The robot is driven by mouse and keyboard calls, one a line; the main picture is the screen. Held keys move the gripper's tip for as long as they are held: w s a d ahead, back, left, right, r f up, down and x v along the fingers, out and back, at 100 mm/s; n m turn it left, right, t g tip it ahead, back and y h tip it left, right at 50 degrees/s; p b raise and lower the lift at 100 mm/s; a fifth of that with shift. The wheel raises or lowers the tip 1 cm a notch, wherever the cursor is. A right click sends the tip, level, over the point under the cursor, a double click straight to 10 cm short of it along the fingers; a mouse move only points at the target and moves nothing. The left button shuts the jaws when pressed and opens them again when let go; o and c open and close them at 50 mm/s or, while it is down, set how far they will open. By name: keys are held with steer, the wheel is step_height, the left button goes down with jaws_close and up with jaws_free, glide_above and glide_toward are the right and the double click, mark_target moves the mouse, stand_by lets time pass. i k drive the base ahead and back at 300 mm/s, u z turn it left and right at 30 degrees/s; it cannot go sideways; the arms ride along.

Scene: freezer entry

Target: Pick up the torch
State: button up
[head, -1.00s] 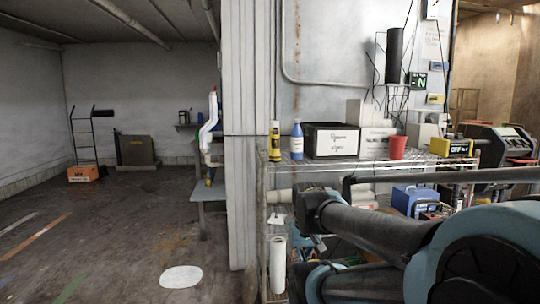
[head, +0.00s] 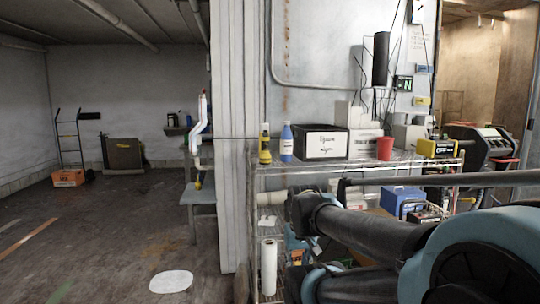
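A yellow and black upright cylinder (head: 265,143), which looks like the torch, stands at the left end of the top of the wire shelf (head: 345,168). My arm's dark links and blue-grey joint covers fill the lower right, in front of the shelf. I cannot make out my gripper's fingers in this view, and nothing is seen touching the cylinder.
A black-sided box with a white label (head: 326,143), a red cup (head: 385,148) and a yellow device (head: 436,149) share the shelf top. A white pillar (head: 237,130) stands left of the shelf. The floor (head: 110,235) at the left is largely open.

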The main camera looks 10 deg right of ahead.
mark_target(265, 157)
steer(key=z, duration=0.35)
steer(key=k, duration=1)
steer(key=z, duration=1.25)
steer(key=i, duration=1.25)
steer(key=u, duration=0.6)
steer(key=i, duration=0.8)
steer(key=u, duration=0.45)
